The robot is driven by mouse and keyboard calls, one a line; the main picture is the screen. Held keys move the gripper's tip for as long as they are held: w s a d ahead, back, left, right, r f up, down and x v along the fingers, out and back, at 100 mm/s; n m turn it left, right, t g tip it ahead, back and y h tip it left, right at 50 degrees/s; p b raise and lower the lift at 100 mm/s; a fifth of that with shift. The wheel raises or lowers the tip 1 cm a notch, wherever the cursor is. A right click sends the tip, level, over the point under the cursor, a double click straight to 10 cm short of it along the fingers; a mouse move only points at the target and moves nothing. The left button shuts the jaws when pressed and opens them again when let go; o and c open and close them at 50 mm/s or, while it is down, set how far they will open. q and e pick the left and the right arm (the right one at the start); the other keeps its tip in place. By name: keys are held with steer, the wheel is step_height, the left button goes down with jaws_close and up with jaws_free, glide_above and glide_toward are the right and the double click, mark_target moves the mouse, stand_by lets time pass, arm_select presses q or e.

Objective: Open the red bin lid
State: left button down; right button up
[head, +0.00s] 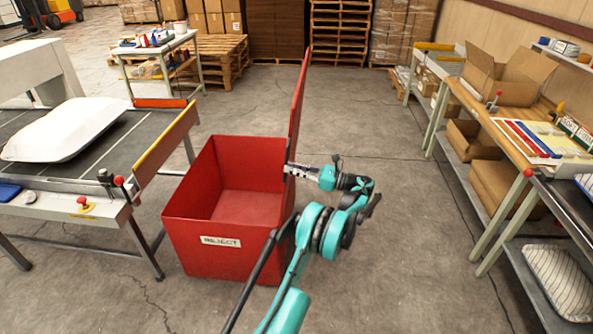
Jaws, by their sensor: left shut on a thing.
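The red bin (225,250) stands on the floor left of centre, with a white "REJECT" label on its front wall. Its red lid (299,95) stands nearly upright along the bin's right side, seen almost edge-on. The bin's mouth is uncovered and its inside looks empty. My left gripper (289,170) is shut on the near, lower part of the lid, by the bin's right wall; its fingertips are small here. The teal arm reaches up from the bottom and hides part of the bin's right side. My right gripper is not in view.
A workbench (510,130) with cardboard boxes lines the right. A small cart (165,48) and pallets stand behind. The floor right of the bin is clear.

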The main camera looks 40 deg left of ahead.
arm_select(q)
steer(key=shift+s+f, duration=0.1)
steer(key=c, duration=1.6)
jaws_free()
steer(key=shift+a, duration=0.15)
steer(key=shift+o, duration=0.2)
steer(key=v, duration=1.2)
